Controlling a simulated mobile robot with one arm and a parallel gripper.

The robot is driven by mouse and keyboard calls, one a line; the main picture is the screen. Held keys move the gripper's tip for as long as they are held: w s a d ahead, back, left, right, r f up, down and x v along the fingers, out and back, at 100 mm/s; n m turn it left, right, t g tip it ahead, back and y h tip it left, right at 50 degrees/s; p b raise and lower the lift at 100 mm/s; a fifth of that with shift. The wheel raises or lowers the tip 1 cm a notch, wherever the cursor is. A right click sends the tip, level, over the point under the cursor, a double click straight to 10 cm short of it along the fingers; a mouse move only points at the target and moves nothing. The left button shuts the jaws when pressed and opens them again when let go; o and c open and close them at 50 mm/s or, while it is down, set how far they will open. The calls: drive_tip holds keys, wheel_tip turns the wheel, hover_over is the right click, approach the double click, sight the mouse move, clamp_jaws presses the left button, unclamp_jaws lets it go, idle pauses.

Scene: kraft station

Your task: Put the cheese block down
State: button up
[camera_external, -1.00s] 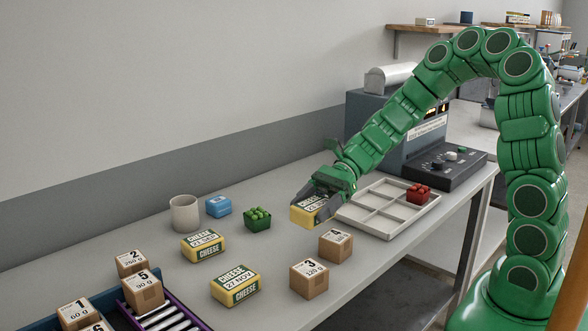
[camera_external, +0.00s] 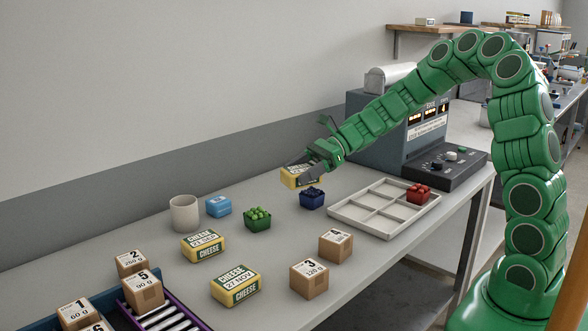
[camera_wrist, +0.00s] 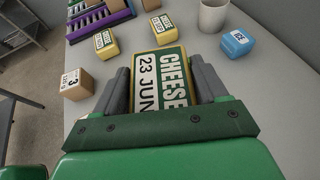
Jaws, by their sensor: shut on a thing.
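My gripper (camera_external: 303,171) is shut on a yellow cheese block (camera_external: 293,178) with a green-and-white label and holds it raised above the table. In the wrist view the held block (camera_wrist: 163,82) sits between the two dark fingers, and its label reads CHEESE 23 JUN. Two other cheese blocks stand on the table: one marked 27 NOV (camera_external: 236,285) and one behind it (camera_external: 203,246) with a partly legible date.
A divided grey tray (camera_external: 350,215) holds a red berry punnet (camera_external: 417,193). A blue punnet (camera_external: 312,199), a green punnet (camera_external: 258,219), a light-blue block (camera_external: 218,206) and a cup (camera_external: 184,213) stand nearby. Boxes (camera_external: 335,245) (camera_external: 309,279) stand in front. Bare table lies between them.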

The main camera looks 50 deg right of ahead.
drive_tip(key=w+d+m+t, duration=0.1)
drive_tip(key=w+d, duration=0.2)
drive_tip(key=w, duration=0.2)
hover_over(260, 203)
drive_tip(key=s, duration=0.2)
drive_tip(key=f, duration=0.8)
drive_tip(key=shift+w+f, duration=0.15)
drive_tip(key=shift+w, duration=0.1)
drive_tip(key=shift+w+f, duration=0.4)
drive_tip(key=shift+w+a+f, duration=0.1)
drive_tip(key=shift+w+f, duration=0.15)
drive_tip(key=shift+f, duration=1.65)
drive_tip(key=shift+f, duration=0.1)
drive_tip(key=o, duration=1.2)
